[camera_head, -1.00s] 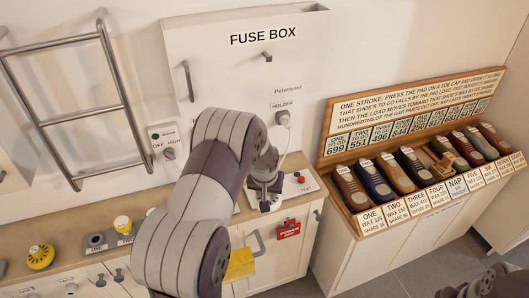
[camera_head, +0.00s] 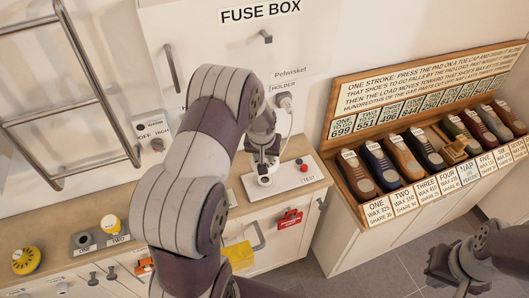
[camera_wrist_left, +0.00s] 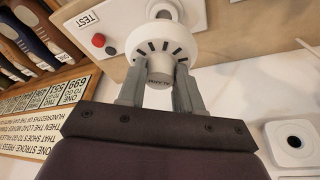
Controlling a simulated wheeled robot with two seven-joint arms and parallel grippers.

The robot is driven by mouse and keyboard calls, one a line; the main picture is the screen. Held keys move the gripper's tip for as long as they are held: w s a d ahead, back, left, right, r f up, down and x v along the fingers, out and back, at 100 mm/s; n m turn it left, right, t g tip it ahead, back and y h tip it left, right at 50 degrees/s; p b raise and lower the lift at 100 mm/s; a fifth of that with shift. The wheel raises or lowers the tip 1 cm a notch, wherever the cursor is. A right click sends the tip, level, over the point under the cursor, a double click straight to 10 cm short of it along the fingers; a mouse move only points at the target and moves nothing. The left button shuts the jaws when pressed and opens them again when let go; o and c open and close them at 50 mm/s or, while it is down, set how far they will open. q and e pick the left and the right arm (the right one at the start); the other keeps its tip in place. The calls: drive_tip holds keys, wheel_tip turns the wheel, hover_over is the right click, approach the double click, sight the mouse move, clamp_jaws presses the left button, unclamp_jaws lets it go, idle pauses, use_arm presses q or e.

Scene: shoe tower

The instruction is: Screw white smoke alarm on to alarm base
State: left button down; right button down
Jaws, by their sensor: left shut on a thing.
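In the left wrist view, the white smoke alarm (camera_wrist_left: 160,45) is a round disc with dark slots and a grey knob marked ALARM. My left gripper (camera_wrist_left: 159,88) is shut on this knob. In the head view, my left gripper (camera_head: 263,160) is over the white TEST board (camera_head: 313,172) on the counter, with a small white part (camera_head: 264,181) below it. I cannot tell the alarm from its base there, or whether they touch. My right gripper (camera_head: 445,268) is at the lower right, away from the counter; its jaw opening is unclear.
A red button (camera_head: 304,168) is on the board. The shoe rack (camera_head: 400,190) stands to the right. A metal ladder rail (camera_head: 85,80) is at far left.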

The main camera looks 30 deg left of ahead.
use_arm(q)
wheel_tip(320, 180, down, 5)
drive_tip(key=b, duration=0.3)
drive_tip(key=shift+w+a+f+b, duration=0.1)
drive_tip(key=shift+f+b, duration=0.3)
drive_tip(key=shift+b, duration=0.05)
drive_tip(key=shift+r, duration=0.1)
idle(0.7)
drive_tip(key=shift+f+b, duration=0.95)
drive_tip(key=shift+f, duration=0.35)
drive_tip(key=c, duration=0.7)
unclamp_jaws()
drive_tip(key=shift+r, duration=0.1)
drive_tip(key=b+v, duration=0.1)
drive_tip(key=v, duration=1.1)
drive_tip(key=shift+r, duration=0.25)
